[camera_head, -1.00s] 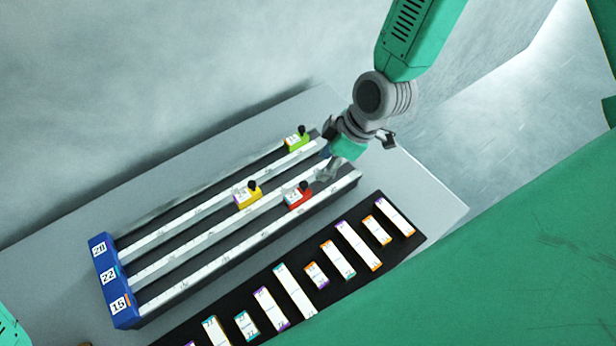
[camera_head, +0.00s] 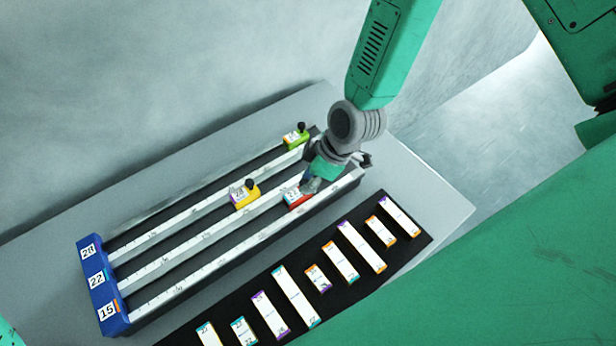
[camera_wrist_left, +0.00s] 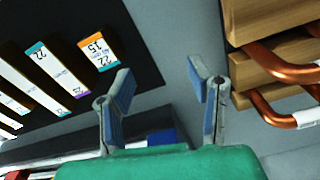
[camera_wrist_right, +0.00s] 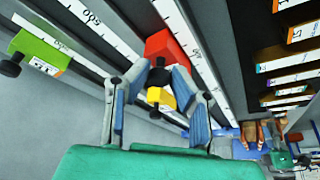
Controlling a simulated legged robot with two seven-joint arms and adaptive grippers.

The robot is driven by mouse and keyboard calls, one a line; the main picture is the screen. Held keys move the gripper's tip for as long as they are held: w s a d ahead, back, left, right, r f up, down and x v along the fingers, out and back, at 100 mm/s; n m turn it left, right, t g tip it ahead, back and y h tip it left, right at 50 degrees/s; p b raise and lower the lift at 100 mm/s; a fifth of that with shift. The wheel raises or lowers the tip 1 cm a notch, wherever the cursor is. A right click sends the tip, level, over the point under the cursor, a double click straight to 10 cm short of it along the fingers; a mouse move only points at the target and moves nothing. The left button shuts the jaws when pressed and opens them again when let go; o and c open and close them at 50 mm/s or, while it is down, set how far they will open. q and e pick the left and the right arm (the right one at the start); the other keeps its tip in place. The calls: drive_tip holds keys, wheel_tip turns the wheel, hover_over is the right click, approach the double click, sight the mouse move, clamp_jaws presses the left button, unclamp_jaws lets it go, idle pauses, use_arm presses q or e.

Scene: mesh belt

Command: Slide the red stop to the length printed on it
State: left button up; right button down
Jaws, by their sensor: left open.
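The red stop (camera_head: 295,201) sits in the nearest channel of the railed fixture, toward its right end. Its white label is too small to read surely. My right gripper (camera_head: 308,187) is down over it and partly hides it. In the right wrist view the red stop (camera_wrist_right: 165,46) is just beyond the fingertips, its black knob (camera_wrist_right: 158,76) between my right fingers (camera_wrist_right: 159,72); firm contact cannot be told. A yellow stop (camera_head: 245,196) is in the middle channel and a green stop (camera_head: 296,138) in the far one. My left gripper (camera_wrist_left: 160,72) is open and empty.
White scale strips run between channels. A black mat (camera_head: 300,320) with several labelled pieces lies in front. The left wrist view shows wooden blocks with copper pipes (camera_wrist_left: 285,65) at right.

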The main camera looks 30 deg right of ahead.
drive_tip(key=shift+w+a+r, duration=0.1)
drive_tip(key=shift+w+a, duration=0.05)
drive_tip(key=shift+a, duration=0.3)
drive_tip(key=a, duration=0.5)
drive_tip(key=s+a, duration=0.1)
drive_tip(key=a, duration=0.1)
drive_tip(key=shift+a, duration=0.4)
drive_tip(key=shift+w+a+r, duration=0.1)
drive_tip(key=shift+a, duration=0.25)
drive_tip(key=c, duration=1.5)
unclamp_jaws()
drive_tip(key=shift+w+d, duration=0.1)
drive_tip(key=shift+d, duration=0.05)
drive_tip(key=shift+c, duration=0.2)
drive_tip(key=shift+o, duration=0.6)
drive_tip(key=shift+d, duration=0.25)
drive_tip(key=shift+d, duration=0.1)
drive_tip(key=v, duration=1.1)
drive_tip(key=shift+r, duration=0.3)
